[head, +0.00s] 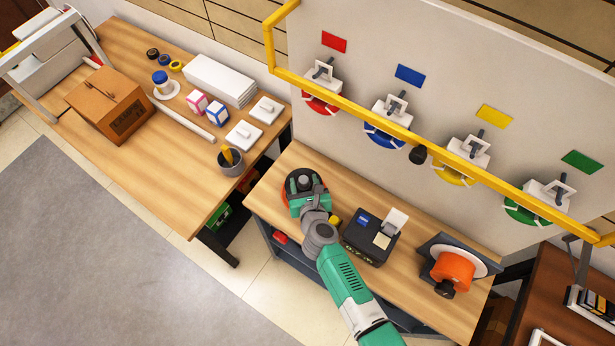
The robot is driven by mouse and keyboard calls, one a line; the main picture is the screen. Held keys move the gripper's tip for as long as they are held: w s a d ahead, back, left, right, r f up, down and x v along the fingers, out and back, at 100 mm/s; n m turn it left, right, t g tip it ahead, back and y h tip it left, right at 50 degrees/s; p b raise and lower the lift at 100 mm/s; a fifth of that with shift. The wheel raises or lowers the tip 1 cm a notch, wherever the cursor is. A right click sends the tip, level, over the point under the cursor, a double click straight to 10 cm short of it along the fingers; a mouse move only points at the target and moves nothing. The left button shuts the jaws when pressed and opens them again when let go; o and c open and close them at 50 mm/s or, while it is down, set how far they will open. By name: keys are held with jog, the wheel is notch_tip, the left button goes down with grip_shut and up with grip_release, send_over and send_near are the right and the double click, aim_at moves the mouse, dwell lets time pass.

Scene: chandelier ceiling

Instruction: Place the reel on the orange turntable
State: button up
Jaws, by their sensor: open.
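A reel-like orange drum (453,270) with a white flange and a black knob sits tilted on a dark stand at the right end of the workbench. An orange-red round edge, possibly the orange turntable (286,197), shows at the workbench's left end, mostly covered by my arm's end and a dark round part. My gripper (304,205) is over that spot, far left of the orange drum. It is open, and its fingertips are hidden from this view. I cannot tell whether it touches anything below.
A black device with a paper slip (371,238) stands on the workbench between my gripper and the orange drum. A yellow rail (400,131) runs along the wall panel, which carries several coloured discs.

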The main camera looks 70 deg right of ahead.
jog(key=p+v, duration=0.1)
jog(key=v, duration=0.7)
jog(key=shift+a, duration=0.15)
jog(key=shift+r, duration=0.1)
